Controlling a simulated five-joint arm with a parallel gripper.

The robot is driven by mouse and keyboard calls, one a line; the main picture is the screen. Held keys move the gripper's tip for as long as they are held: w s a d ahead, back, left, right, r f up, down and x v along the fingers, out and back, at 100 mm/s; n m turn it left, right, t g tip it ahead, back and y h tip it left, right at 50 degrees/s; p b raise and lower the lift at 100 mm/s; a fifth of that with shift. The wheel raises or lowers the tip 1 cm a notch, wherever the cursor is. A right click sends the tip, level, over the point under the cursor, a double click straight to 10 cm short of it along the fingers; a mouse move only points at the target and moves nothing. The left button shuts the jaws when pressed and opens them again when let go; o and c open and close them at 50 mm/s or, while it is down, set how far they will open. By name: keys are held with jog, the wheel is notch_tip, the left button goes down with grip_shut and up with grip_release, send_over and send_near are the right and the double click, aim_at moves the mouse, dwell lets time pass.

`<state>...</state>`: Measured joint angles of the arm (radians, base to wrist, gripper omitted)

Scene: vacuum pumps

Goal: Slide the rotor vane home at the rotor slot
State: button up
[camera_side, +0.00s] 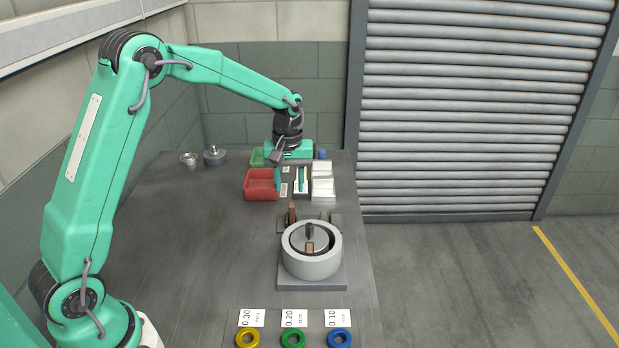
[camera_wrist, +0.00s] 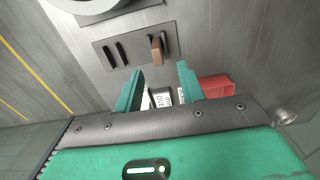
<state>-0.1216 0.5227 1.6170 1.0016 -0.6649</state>
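A brown vane (camera_side: 292,211) stands upright in a dark rack behind the pump. It also shows in the wrist view (camera_wrist: 157,50), just beyond my fingertips. The round grey pump housing (camera_side: 312,267) holds a rotor (camera_side: 323,240), with another brown piece (camera_side: 309,249) at its front side. The rotor slot's opening is too small to make out. My gripper (camera_side: 290,180) is over the back of the table, behind the rack. In the wrist view its two teal fingers (camera_wrist: 159,75) stand apart with nothing gripped between them.
A red bin (camera_side: 261,187) and white trays (camera_side: 323,187) lie under and beside my gripper. Yellow, green and blue rings (camera_side: 292,338) with cards lie at the front.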

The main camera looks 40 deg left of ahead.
aim_at(292, 204)
jog(key=shift+f, duration=0.35)
jog(key=shift+f, duration=0.1)
jog(key=shift+w+d+f, duration=0.1)
jog(key=shift+d+f, duration=0.05)
jog(key=shift+f, duration=2.35)
grip_shut()
